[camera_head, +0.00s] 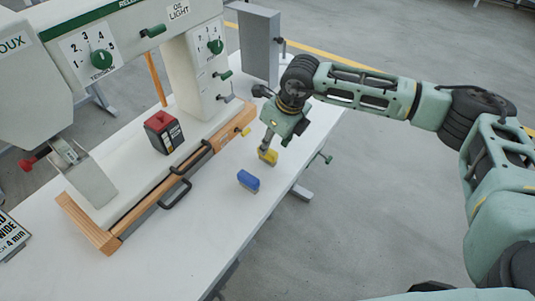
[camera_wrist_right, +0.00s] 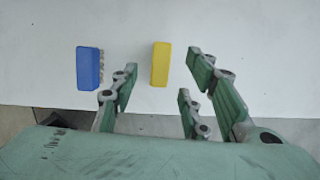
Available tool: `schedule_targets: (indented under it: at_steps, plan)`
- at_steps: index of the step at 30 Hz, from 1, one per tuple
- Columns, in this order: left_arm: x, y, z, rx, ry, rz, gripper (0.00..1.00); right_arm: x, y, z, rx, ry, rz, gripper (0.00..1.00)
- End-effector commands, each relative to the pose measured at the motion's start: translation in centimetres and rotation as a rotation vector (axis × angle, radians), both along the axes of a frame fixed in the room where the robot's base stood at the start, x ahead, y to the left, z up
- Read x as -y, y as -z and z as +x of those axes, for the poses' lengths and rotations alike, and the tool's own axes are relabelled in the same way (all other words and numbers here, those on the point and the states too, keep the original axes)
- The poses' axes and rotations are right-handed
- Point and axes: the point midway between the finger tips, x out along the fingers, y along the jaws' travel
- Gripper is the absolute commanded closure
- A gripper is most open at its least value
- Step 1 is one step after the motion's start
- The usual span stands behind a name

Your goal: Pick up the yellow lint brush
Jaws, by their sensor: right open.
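The yellow lint brush (camera_head: 268,156) lies on the white table near its right edge in the head view. In the right wrist view the yellow brush (camera_wrist_right: 161,64) shows as an upright yellow block just beyond the open fingers, roughly between their two sides. My right gripper (camera_head: 266,144) is over the brush, reaching down from above, and partly hides it. In the wrist view my right gripper (camera_wrist_right: 165,90) is open with nothing between its fingers. I cannot tell the exact height gap to the brush. My left gripper is not in view.
A blue brush (camera_head: 248,181) lies close to the yellow one, nearer the camera. A wooden rail with a black handle (camera_head: 175,194) runs along the press base. The table's right edge is close.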

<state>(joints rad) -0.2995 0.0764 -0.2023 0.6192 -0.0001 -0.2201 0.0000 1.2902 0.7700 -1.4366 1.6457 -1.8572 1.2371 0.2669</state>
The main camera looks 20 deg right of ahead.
Motion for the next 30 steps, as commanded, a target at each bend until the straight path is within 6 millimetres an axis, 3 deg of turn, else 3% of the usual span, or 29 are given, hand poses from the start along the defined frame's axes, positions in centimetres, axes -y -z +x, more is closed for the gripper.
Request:
schedule_targets:
  at_steps: [12,20,30]
  plan:
    - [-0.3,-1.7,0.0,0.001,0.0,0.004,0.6,-0.7,5.2,1.2,-0.002,-0.003,0.005,0.58]
    - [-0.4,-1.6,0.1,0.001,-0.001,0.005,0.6,-0.8,5.7,1.3,-0.001,-0.003,0.007,0.58]
    - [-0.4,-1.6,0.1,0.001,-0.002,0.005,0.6,-0.8,5.6,1.3,-0.001,-0.003,0.007,0.86]
